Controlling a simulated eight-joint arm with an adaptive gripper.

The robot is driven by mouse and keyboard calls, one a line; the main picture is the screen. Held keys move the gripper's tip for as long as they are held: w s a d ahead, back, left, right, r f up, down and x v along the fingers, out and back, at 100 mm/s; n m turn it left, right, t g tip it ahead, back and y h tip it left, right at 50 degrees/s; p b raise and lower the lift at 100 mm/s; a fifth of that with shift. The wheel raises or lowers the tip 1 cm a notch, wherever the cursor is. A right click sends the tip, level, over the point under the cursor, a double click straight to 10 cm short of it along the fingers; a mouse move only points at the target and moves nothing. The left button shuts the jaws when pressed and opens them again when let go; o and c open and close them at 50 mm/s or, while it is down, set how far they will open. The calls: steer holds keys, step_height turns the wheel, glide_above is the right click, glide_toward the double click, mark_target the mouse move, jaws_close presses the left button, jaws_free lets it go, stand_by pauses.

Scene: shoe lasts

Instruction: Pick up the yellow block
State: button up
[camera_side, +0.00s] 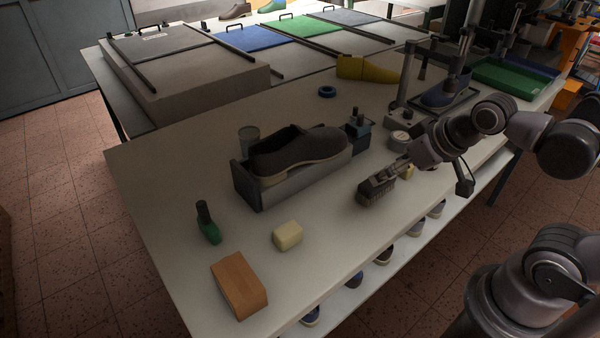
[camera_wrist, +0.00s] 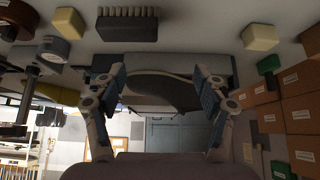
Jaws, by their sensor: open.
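A pale yellow block (camera_side: 287,235) lies on the bench in front of the shoe, apart from my gripper; it also shows at the upper right of the wrist view (camera_wrist: 260,37). A second yellowish block (camera_side: 409,172) is partly hidden beside my gripper in the side view; it shows at the upper left of the wrist view (camera_wrist: 69,22). My gripper (camera_wrist: 160,76) is open with nothing between its fingers. In the side view my gripper (camera_side: 398,166) is above the bench's front right part, by a dark brush (camera_side: 376,190), its fingertips hard to make out.
A dark shoe (camera_side: 300,152) sits in a grey holder (camera_side: 305,184) mid-bench. A brown block (camera_side: 239,285) and a green-based tool (camera_side: 208,226) stand at the left front. A gauge (camera_side: 398,140) and stand are behind my gripper.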

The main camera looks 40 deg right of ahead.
steer(key=w+d+f+m+g+h, duration=0.1)
steer(key=w+d+m+g+h, duration=0.2)
steer(key=d+m, duration=0.45)
steer(key=w+d+f+m+g+h, duration=0.1)
steer(key=w+d+m+g, duration=0.3)
steer(key=m, duration=0.6)
steer(key=shift+m+h, duration=0.25)
steer(key=shift+h, duration=0.05)
steer(key=shift+s+d+f, duration=0.2)
steer(key=shift+d+f, duration=0.35)
steer(key=shift+f, duration=0.25)
steer(key=shift+s+d+f, duration=0.25)
steer(key=shift+d+f, duration=0.35)
steer(key=shift+f, duration=0.15)
steer(key=shift+s+d+f, duration=0.2)
steer(key=shift+d+f, duration=0.35)
steer(key=shift+f, duration=0.25)
steer(key=shift+w+a+x, duration=0.1)
steer(key=shift+x, duration=1.2)
steer(key=shift+w+a+x, duration=0.1)
steer(key=shift+x, duration=1.15)
steer(key=shift+f, duration=0.1)
steer(key=c, duration=1.2)
